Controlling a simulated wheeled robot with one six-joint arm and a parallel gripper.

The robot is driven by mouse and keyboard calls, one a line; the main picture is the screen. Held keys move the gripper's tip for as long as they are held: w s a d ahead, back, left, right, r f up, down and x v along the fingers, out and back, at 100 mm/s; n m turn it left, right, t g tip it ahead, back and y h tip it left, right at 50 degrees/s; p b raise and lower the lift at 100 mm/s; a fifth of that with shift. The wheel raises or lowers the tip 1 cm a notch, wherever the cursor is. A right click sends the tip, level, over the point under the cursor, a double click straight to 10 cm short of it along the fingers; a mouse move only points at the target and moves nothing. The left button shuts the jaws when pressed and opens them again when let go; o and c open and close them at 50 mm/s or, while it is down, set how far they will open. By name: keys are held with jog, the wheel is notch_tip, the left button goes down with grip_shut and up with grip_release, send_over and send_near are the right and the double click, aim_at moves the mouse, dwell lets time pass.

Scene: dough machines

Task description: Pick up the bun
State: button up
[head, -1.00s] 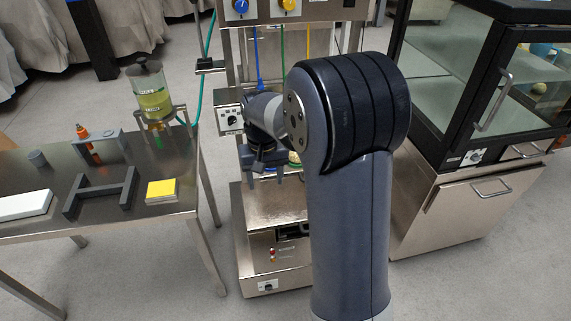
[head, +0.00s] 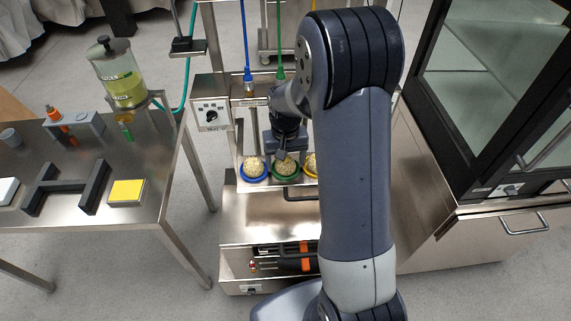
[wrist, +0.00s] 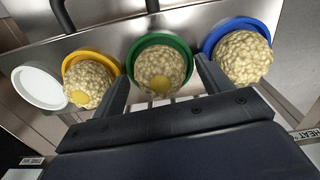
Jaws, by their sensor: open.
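Three round, lumpy, pale buns sit in coloured rings on the machine's steel shelf. The bun in the green ring (wrist: 160,70) is in the middle of the wrist view, with a yellow spot on its near side. The bun in the yellow ring (wrist: 88,84) is to its left, and the bun in the blue ring (wrist: 243,57) to its right. In the head view the blue-ring bun (head: 253,167) is leftmost, and my arm partly hides the yellow-ring one. My gripper (wrist: 164,86) is open and empty, its fingers on either side of the green-ring bun's near part. Contact cannot be told.
A white round dish (wrist: 40,87) sits beside the yellow ring in the wrist view. Blue and green tubes hang above the shelf. A steel table (head: 150,190) with a jar (head: 118,80) stands left, a glass-doored cabinet (head: 490,90) right.

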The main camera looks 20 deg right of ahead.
jog(key=c, duration=1.1)
